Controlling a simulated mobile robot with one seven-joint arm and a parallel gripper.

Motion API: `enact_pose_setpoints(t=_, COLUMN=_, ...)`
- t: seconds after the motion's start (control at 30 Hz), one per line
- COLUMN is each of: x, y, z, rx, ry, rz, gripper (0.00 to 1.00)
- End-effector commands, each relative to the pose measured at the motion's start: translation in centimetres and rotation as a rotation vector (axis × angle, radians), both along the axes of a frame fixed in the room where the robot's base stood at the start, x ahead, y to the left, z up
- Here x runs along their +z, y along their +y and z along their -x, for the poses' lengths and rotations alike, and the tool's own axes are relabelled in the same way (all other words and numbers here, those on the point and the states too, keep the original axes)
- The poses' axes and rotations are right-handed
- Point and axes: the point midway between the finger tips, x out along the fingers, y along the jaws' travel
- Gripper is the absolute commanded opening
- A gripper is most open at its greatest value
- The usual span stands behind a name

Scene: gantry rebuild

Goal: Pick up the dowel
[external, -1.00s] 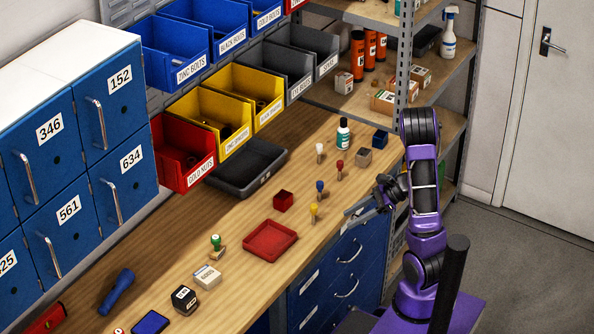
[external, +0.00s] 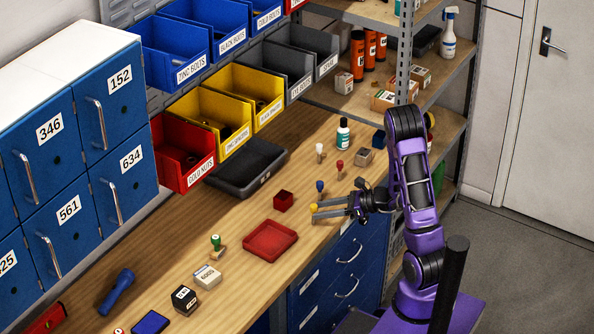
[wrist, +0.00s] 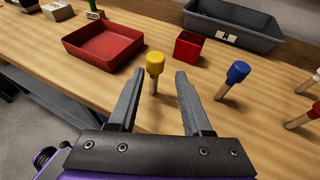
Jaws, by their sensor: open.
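A light wooden dowel with a yellow cap (external: 314,207) stands upright near the bench's front edge; it also shows in the wrist view (wrist: 155,63). My gripper (external: 318,210) is open and level over the bench, its fingers pointing at this dowel. In the wrist view my gripper's fingertips (wrist: 159,74) appear on either side of the yellow-capped dowel, with gaps on both sides. Nothing is held. Similar dowels with a blue cap (external: 320,187), a red cap (external: 340,165) and a white cap (external: 319,150) stand farther back along the bench.
A shallow red tray (external: 270,241) and a small red box (external: 283,201) sit left of my gripper. A dark grey bin (external: 246,168) lies behind them. Bare bench top surrounds the yellow-capped dowel.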

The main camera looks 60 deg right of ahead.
Motion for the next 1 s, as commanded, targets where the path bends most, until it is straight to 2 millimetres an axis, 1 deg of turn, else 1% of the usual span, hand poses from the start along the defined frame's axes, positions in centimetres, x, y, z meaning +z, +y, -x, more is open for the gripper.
enact_pose_setpoints(t=0.03, x=-0.2, y=0.3, z=-0.5, rx=0.004, ry=0.001, rz=-0.001, gripper=0.49)
enact_pose_setpoints(t=0.17, x=-0.5, y=0.5, z=-1.1, rx=0.002, ry=0.001, rz=-0.002, gripper=0.49)
enact_pose_setpoints(t=0.27, x=-0.8, y=1.1, z=-1.8, rx=0.002, ry=0.001, rz=-0.002, gripper=0.49)
enact_pose_setpoints(t=0.4, x=-1.8, y=2.4, z=-3.4, rx=0.006, ry=0.003, rz=-0.001, gripper=0.49)
enact_pose_setpoints(t=0.53, x=-2.3, y=2.8, z=-4.8, rx=0.004, ry=0.001, rz=0.001, gripper=0.49)
enact_pose_setpoints(t=0.63, x=-2.4, y=2.9, z=-5.1, rx=0.001, ry=0.0, rz=0.001, gripper=0.49)
enact_pose_setpoints(t=0.83, x=-2.4, y=2.9, z=-5.2, rx=0.001, ry=0.0, rz=0.001, gripper=0.49)
enact_pose_setpoints(t=0.97, x=-2.4, y=2.9, z=-5.1, rx=0.001, ry=0.0, rz=0.001, gripper=0.26)
enact_pose_setpoints(t=1.0, x=-2.4, y=2.9, z=-5.1, rx=0.001, ry=0.0, rz=0.001, gripper=0.19)
